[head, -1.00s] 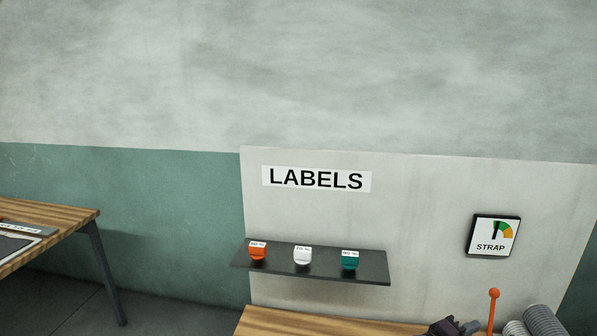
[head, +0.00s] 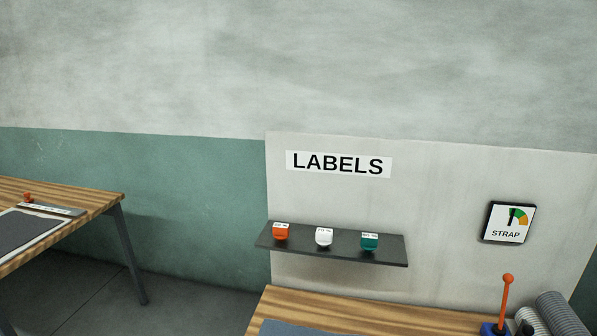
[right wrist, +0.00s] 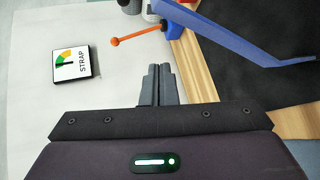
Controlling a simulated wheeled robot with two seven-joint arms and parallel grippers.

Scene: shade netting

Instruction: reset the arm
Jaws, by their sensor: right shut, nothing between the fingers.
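My right gripper (right wrist: 158,84) shows in the right wrist view, its two grey fingers together with nothing between them. It points toward the pale wall panel and the bench edge. A tool with an orange lever (right wrist: 136,39) and a blue base stands beyond the fingertips, apart from them. In the head view neither gripper shows.
In the head view a dark shelf (head: 333,250) holds an orange (head: 281,232), a white (head: 324,237) and a teal label holder (head: 369,243). A STRAP sign (head: 508,222) hangs at right. The orange lever (head: 506,293) and grey rolls (head: 557,315) stand on the wooden bench (head: 330,306). Another table (head: 95,208) is at left.

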